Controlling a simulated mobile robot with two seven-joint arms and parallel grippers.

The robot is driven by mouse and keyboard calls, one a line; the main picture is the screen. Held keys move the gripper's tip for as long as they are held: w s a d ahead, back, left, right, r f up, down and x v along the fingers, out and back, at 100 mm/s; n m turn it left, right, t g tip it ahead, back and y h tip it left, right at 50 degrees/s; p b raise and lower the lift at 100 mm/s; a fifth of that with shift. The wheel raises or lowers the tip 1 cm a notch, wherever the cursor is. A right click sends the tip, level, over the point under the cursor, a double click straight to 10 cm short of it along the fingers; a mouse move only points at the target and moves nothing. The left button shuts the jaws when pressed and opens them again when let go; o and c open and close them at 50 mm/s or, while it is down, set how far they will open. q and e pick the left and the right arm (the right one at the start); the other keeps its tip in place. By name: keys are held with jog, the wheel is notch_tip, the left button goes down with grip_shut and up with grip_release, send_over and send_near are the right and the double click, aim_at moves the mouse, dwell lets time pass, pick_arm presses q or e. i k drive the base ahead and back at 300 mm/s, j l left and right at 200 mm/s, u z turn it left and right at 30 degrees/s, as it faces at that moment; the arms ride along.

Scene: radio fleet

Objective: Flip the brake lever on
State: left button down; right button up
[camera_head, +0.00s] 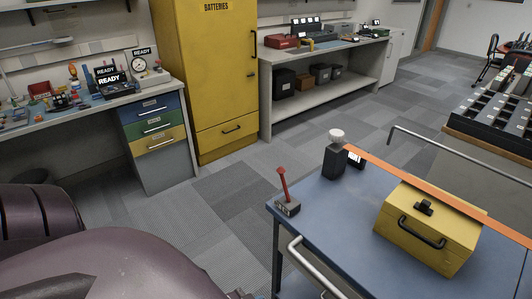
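The brake lever (283,184) is a thin red handle on a small grey base (287,207). It stands at the near left corner of the blue cart top (340,225), nearly upright and tilted slightly left in the picture. Nothing touches it. Neither of my grippers can be made out in the head view. Large dark purple rounded parts, apparently my own arm, fill the lower left corner.
A yellow box (414,238) and a black device (334,162) with a pale knob stand on the cart. An orange strip (420,188) runs along its far side. A metal handle (312,267) sticks out at the cart's near end. Carpet left of the cart is clear.

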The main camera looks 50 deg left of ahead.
aim_at(281, 171)
jog(key=i+j, duration=0.1)
jog(key=j, duration=0.8)
jog(key=i+j, duration=0.1)
jog(key=j, duration=0.75)
